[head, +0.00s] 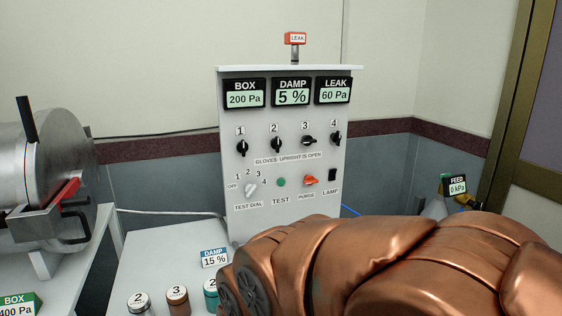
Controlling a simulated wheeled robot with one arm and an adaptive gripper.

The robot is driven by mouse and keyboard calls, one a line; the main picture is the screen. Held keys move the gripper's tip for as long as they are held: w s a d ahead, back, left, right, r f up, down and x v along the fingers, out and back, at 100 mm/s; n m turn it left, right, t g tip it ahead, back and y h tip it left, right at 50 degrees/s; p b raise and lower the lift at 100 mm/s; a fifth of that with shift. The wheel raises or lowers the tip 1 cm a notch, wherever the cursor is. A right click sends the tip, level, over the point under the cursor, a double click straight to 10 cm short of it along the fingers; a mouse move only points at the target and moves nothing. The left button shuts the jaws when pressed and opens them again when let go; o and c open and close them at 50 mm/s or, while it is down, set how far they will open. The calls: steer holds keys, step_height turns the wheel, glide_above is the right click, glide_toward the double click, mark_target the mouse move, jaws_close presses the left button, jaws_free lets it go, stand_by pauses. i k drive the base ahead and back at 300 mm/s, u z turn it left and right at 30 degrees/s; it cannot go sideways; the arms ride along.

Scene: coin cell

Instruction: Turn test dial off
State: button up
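The test dial (250,190) is a small pale knob at the lower left of the upright white panel (312,228). My copper arm fills the lower right, in front of the panel's foot. My gripper is not in view.
Black glove knobs (275,145) line the panel above the dial; knob 3 lies sideways. A green test button (281,182), red purge handle (310,180) and black lamp switch (332,174) are right of it. Numbered jars (178,301) stand below. A metal chamber (45,165) is left.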

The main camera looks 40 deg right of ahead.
mark_target(251, 189)
steer(key=k, duration=0.55)
steer(key=u, duration=0.65)
steer(key=i, duration=1.2)
steer(key=z, duration=0.15)
